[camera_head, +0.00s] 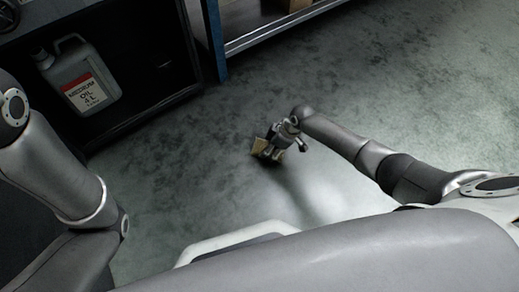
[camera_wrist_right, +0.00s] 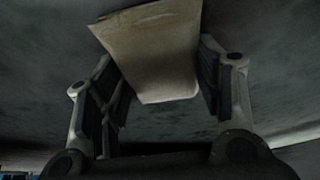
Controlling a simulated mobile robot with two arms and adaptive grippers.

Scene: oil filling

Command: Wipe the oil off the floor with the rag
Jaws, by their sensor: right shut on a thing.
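The tan rag (camera_head: 260,146) is in my right gripper (camera_head: 276,146), low over the floor (camera_head: 190,180) in the middle of the head view. In the right wrist view the rag (camera_wrist_right: 155,50) lies between the two fingers of the right gripper (camera_wrist_right: 157,70), and the gripper is shut on it. I cannot tell whether the rag touches the floor. The floor has many dark mottled patches, and I cannot tell which are oil. My left arm shows at the left, but its gripper is out of view.
A grey oil can (camera_head: 80,78) with a red and white label stands on a dark shelf (camera_head: 150,118) at the upper left. A blue-legged rack (camera_head: 216,45) stands at the top, with a box (camera_head: 293,4) on it. The floor to the right is open.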

